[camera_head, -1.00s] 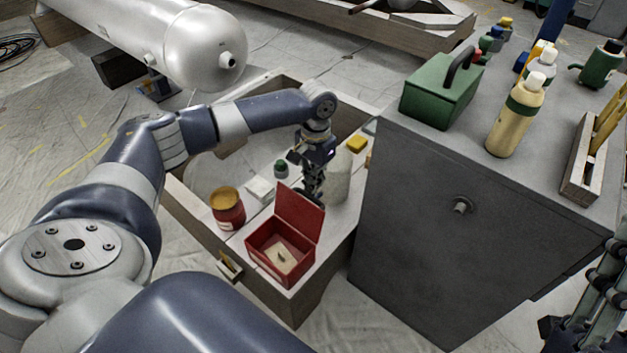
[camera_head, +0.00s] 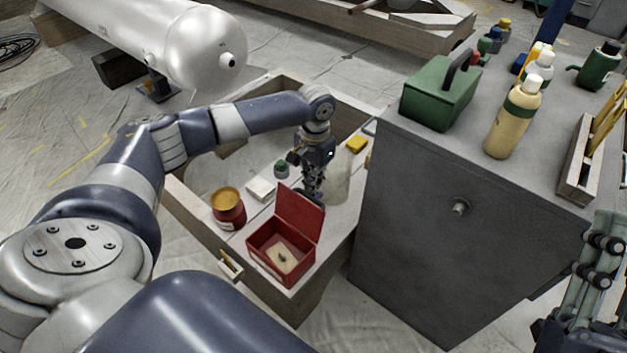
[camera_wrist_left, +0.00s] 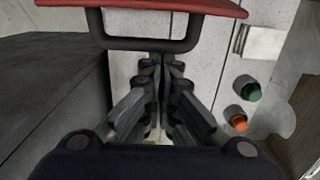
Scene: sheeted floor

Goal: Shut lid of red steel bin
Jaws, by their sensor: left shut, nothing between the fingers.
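The red steel bin (camera_head: 264,254) stands on the near end of a low bench, its lid (camera_head: 300,217) raised and open. A small light-coloured item (camera_head: 283,258) lies inside it. My left gripper (camera_head: 313,192) is shut and empty, pointing down just behind the raised lid. In the left wrist view the shut fingers (camera_wrist_left: 162,75) point toward the black handle (camera_wrist_left: 146,44) under the red lid edge (camera_wrist_left: 160,5); I cannot tell whether they touch it. My right gripper (camera_head: 575,335) is only partly in view at the lower right edge.
The grey cabinet (camera_head: 440,240) rises right of the bench.

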